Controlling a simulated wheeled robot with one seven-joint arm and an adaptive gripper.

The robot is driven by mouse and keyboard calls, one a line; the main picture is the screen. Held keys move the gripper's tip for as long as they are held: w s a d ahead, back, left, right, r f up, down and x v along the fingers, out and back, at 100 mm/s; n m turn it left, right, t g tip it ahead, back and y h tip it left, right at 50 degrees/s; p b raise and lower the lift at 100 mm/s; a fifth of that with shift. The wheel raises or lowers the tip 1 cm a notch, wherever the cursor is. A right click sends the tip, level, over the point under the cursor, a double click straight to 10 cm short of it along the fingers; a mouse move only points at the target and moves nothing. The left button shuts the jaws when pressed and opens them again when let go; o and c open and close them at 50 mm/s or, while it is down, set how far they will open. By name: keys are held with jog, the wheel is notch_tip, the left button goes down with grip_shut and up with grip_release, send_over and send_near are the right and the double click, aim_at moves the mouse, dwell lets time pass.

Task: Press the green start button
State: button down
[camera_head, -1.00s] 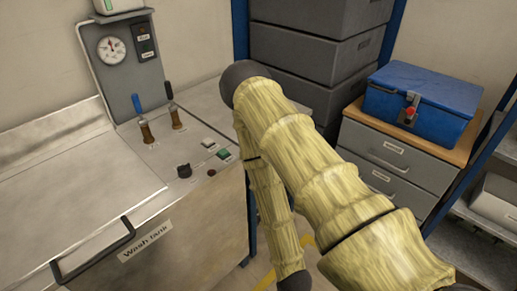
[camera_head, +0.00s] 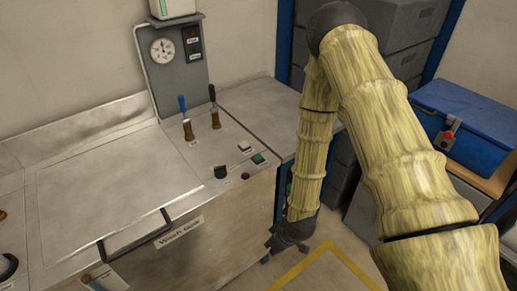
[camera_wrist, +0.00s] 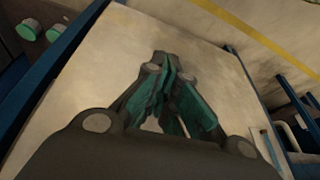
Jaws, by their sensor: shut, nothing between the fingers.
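The green start button (camera_head: 259,159) sits on the right part of the wash tank's top panel in the head view, beside a white button (camera_head: 244,147). My gripper (camera_head: 280,250) hangs low in front of the bench's right end, below the level of the panel and to the right of the tank front. It is apart from the button. In the wrist view my gripper (camera_wrist: 172,65) shows its fingers brought together with nothing between them. I cannot identify the start button in the wrist view.
The panel also carries a black knob (camera_head: 221,172), a small dark red button (camera_head: 245,177) and two upright levers (camera_head: 187,128). A gauge (camera_head: 162,50) stands behind. A blue box (camera_head: 465,120) is at the right. Open floor with yellow tape (camera_head: 300,268) lies below my gripper.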

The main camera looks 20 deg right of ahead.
jog(key=w+r+n+t+y+p, duration=0.1)
jog(key=w+r+n+t+p, duration=0.3)
jog(key=w+r, duration=1.2)
notch_tip(320, 180, up, 14)
jog(key=n+y+p, duration=0.1)
jog(key=n+p, duration=0.2)
jog(key=n, duration=0.3)
send_over(256, 158)
jog(key=shift+w+f+t, duration=0.1)
jog(key=shift+f+t, duration=0.05)
jog(key=shift+t, duration=0.15)
jog(key=shift+f, duration=0.15)
jog(key=shift+f+b, duration=2.4)
jog(key=shift+f, duration=1.9)
jog(key=shift+f+b, duration=0.35)
jog(key=shift+f, duration=0.05)
